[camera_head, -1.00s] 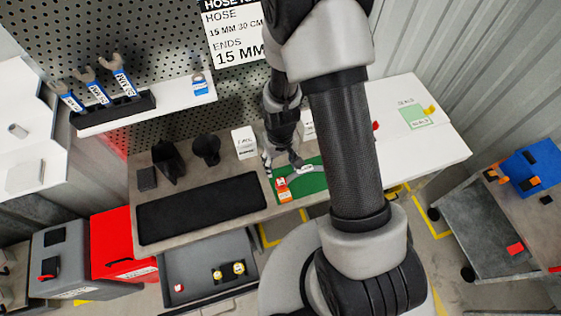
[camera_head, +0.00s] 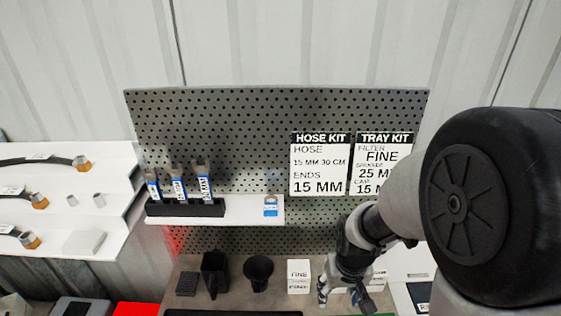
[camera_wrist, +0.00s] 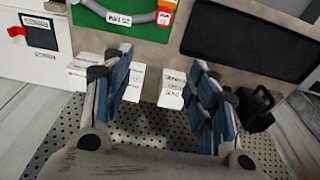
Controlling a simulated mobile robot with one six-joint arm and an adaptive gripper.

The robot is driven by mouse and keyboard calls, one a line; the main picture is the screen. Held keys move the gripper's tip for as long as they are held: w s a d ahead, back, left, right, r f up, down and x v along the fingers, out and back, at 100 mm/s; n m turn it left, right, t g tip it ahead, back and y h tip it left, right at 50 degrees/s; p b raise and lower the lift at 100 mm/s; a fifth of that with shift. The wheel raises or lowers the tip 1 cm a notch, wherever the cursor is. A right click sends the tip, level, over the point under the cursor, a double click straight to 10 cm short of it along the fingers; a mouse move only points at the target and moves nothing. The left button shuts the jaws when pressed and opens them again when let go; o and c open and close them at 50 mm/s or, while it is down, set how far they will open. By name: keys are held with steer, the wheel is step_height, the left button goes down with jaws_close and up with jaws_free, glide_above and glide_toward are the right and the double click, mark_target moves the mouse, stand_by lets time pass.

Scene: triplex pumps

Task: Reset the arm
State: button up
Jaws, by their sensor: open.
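My gripper (camera_head: 344,290) hangs over the back of the workbench, in front of the pegboard, beside a white box marked FINE (camera_head: 298,275). In the wrist view my gripper (camera_wrist: 165,95) is open, its blue-padded fingers wide apart with nothing held between them. White boxes (camera_wrist: 172,88) show beyond and between the fingers. My arm fills the right side of the head view and hides part of the bench.
A white shelf (camera_head: 245,209) on the pegboard (camera_head: 250,130) holds several wrenches in a black rack (camera_head: 186,208). Black cups (camera_head: 258,272) stand on the bench. A black mat (camera_wrist: 245,40) lies beside the green one. White shelves with hoses (camera_head: 60,215) stand at left.

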steer(key=s+r+t+b, duration=0.1)
steer(key=s+r+b, duration=0.3)
steer(key=s, duration=0.3)
steer(key=s+r+t+b, duration=0.2)
steer(key=s+r+b, duration=0.2)
steer(key=s+b, duration=0.2)
steer(key=s, duration=0.2)
steer(key=shift+s, duration=0.3)
steer(key=shift+c, duration=0.3)
